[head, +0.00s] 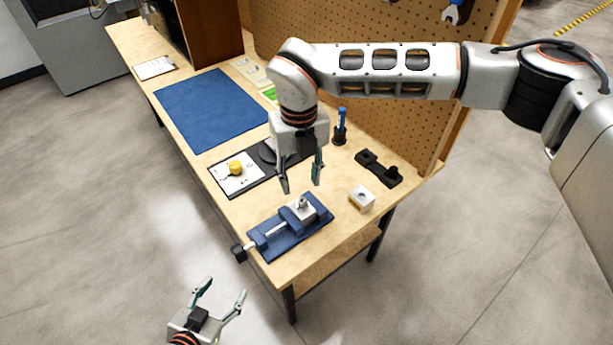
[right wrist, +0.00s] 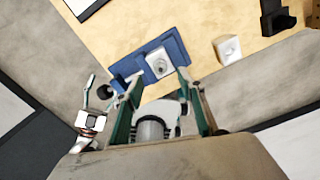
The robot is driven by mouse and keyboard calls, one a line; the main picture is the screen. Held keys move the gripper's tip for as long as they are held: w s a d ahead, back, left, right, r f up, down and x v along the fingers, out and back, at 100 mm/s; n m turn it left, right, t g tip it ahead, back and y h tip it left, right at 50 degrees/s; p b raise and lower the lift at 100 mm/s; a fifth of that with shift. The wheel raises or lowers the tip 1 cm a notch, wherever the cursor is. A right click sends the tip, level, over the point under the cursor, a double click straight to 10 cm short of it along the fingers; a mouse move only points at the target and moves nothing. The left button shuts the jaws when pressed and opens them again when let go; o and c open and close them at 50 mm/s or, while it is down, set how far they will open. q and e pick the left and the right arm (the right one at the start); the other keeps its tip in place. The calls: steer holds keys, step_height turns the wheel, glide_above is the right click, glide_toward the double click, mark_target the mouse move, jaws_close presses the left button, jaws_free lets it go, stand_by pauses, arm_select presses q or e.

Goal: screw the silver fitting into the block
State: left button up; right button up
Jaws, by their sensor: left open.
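A silver fitting (head: 302,202) sits upright on top of a light block (head: 305,212), which is clamped in a blue vise (head: 290,245) near the table's front corner. I cannot tell how deep it sits. In the right wrist view the block (right wrist: 160,64) and vise (right wrist: 178,48) lie beyond the fingertips. My right gripper (head: 301,187) points down above and behind the vise, fingers apart, with nothing visible between the tips. My left gripper (head: 225,288) is open and empty, low at the front left, off the table; it also shows in the right wrist view (right wrist: 98,92).
A white block with a hole (head: 361,199) stands right of the vise. A black holder (head: 378,168), a blue-handled tool (head: 340,127) and a yellow knob (head: 236,168) on a plate lie further back. A blue mat (head: 205,105) is clear. A pegboard (head: 380,115) borders the table.

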mark_target(302, 199)
steer(key=shift+f+p, duration=0.3)
steer(key=shift+f, duration=3.5)
jaws_close()
steer(key=shift+d+m, duration=0.1)
steer(key=shift+m, duration=1.9)
steer(key=shift+m, duration=0.6)
steer(key=m, duration=0.2)
steer(key=shift+d+m+b, duration=0.1)
steer(key=shift+m+b, duration=0.2)
steer(key=shift+m, duration=0.1)
